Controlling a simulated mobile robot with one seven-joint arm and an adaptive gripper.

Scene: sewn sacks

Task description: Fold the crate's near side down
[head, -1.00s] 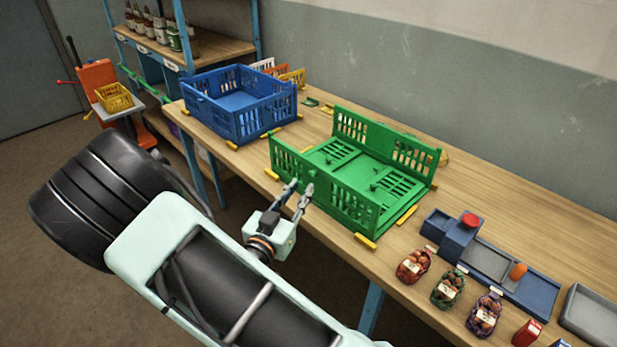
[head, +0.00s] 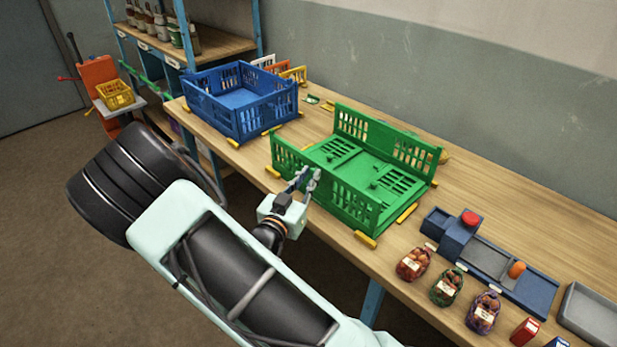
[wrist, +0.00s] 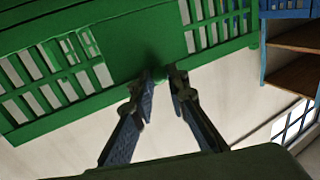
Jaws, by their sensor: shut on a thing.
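The green crate (head: 336,200) stands on the bench. Its near side and far side (head: 386,133) are upright, and its two short ends lie flat or open, showing the floor panels inside. My gripper (head: 310,175) is at the near side's outer face, around its middle near the top edge. In the wrist view the gripper (wrist: 161,80) has its fingertips close together at the crate's green side panel (wrist: 125,45). The fingers are shut on a small part of that side; the gripped part itself is mostly hidden by the fingertips.
A blue crate (head: 240,103) stands to the left with its sides up. Yellow blocks (head: 365,240) sit at the green crate's corners. To the right are a blue scale-like device (head: 455,238) and several netted sacks (head: 414,263). A shelf (head: 208,48) stands behind the bench's left end.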

